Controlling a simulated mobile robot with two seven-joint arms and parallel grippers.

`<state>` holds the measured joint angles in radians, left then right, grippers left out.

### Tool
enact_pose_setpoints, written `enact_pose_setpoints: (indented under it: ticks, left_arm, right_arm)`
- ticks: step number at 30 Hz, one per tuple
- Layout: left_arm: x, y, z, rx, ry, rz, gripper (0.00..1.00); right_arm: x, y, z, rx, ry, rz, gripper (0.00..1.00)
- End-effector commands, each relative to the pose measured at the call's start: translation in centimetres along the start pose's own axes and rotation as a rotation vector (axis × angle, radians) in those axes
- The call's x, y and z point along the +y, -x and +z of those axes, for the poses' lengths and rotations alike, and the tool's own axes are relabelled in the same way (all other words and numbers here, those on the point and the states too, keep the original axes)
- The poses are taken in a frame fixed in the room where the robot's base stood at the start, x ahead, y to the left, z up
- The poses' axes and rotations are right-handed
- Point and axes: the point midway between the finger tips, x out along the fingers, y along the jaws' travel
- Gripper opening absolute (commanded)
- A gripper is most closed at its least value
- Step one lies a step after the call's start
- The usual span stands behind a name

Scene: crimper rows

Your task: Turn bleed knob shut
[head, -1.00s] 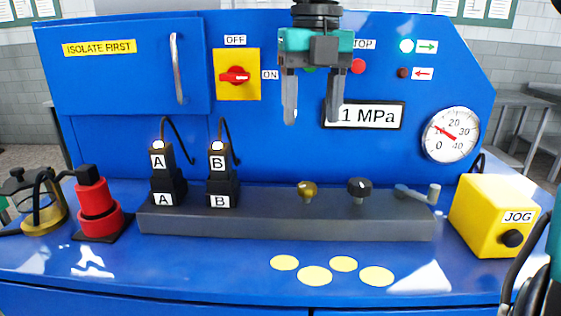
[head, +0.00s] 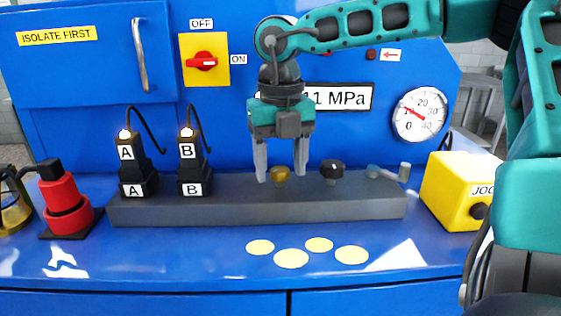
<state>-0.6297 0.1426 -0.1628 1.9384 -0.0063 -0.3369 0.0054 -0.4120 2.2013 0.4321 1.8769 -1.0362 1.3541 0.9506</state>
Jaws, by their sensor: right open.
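A round brass knob (head: 281,176) and a black knob (head: 332,171) with a white mark stand on the grey manifold block (head: 240,203); no label tells which is the bleed knob. My right gripper (head: 281,174) is open, pointing down, with the brass knob showing between its fingertips. I cannot tell whether the fingers are level with the knob or nearer the camera. The black knob is just right of the right finger. The pressure gauge (head: 419,114) has a red needle near 10. The display (head: 345,97) reads "…1 MPa", partly hidden by my gripper. My left gripper is out of view.
Black connectors A (head: 131,165) and B (head: 192,165) with cables stand on the block's left. A grey lever (head: 390,173) is at its right end. A yellow JOG box (head: 455,190) stands right, a red fitting (head: 63,205) left. Yellow discs (head: 291,258) mark the clear front.

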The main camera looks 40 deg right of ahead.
Motion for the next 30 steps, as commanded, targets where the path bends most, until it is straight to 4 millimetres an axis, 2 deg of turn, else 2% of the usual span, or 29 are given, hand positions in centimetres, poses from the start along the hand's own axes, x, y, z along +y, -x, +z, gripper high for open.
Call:
enact_pose_setpoints:
  ticks: [7, 24, 30]
  left_arm:
    - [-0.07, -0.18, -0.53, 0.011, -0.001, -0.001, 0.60]
    - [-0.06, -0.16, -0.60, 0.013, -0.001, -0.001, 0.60]
    - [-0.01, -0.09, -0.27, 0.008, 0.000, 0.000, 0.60]
  right_arm:
    - [-0.01, -0.06, 0.00, 0.001, 0.000, 0.000, 0.59]
    - [-0.02, -0.01, 0.01, 0.000, 0.000, 0.000, 0.05]
    - [-0.02, -0.02, 0.02, 0.000, 0.011, 0.000, 0.04]
